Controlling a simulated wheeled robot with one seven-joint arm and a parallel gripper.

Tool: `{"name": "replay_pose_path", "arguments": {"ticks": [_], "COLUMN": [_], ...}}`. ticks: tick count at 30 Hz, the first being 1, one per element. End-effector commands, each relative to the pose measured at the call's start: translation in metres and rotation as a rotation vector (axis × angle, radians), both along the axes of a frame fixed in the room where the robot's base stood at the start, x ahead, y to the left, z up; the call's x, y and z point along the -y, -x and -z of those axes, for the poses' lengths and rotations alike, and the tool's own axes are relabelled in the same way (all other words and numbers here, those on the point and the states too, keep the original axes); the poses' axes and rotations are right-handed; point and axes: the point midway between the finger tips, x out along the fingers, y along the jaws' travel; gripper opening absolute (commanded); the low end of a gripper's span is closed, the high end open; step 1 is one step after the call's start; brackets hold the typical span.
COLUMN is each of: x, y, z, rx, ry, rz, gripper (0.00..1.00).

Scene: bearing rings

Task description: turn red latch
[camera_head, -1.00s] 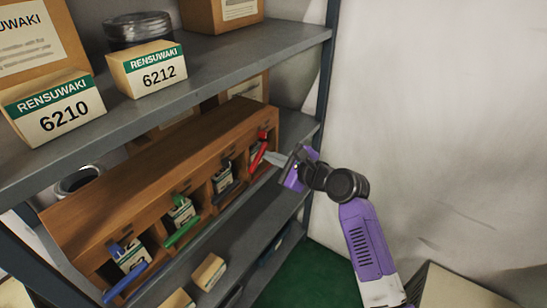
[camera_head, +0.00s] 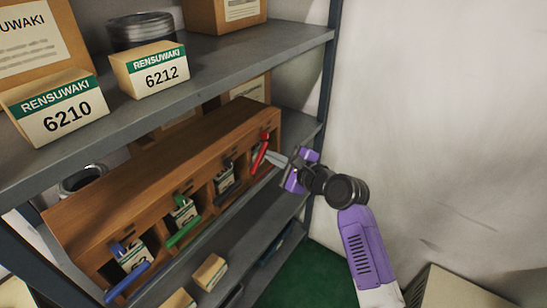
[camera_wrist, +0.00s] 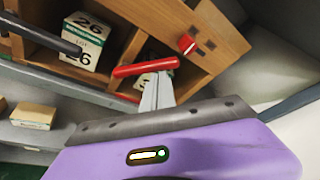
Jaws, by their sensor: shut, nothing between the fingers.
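The red latch (camera_head: 260,157) is a red bar at the right-hand compartment of the wooden rack. In the head view it hangs steeply, its upper end near a small red block (camera_head: 265,136). In the wrist view the red latch (camera_wrist: 146,67) lies across the compartment opening, just beyond my fingertips. My gripper (camera_head: 270,158) is shut and empty, its fingers pointing left at the latch. In the wrist view my gripper (camera_wrist: 155,80) reaches the bar's lower edge. I cannot tell whether they touch. A box behind the latch is partly hidden.
The wooden rack (camera_head: 150,175) stands on a grey metal shelf. Other compartments have a black latch (camera_head: 228,192), a green latch (camera_head: 183,232) and a blue latch (camera_head: 127,283). An upper shelf (camera_head: 240,66) with boxes hangs above. A shelf post (camera_head: 328,75) stands close by.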

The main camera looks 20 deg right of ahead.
Motion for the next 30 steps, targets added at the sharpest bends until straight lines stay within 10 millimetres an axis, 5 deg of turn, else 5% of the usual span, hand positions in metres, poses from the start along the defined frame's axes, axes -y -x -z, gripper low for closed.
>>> {"name": "replay_pose_path", "arguments": {"ticks": [21,30], "x": [-0.019,-0.024], "y": [0.013,0.017], "z": [-0.019,-0.023], "rx": [0.345,0.372], "ry": [0.473,0.511], "rz": [-0.001,-0.001], "gripper": [0.00,0.00]}}
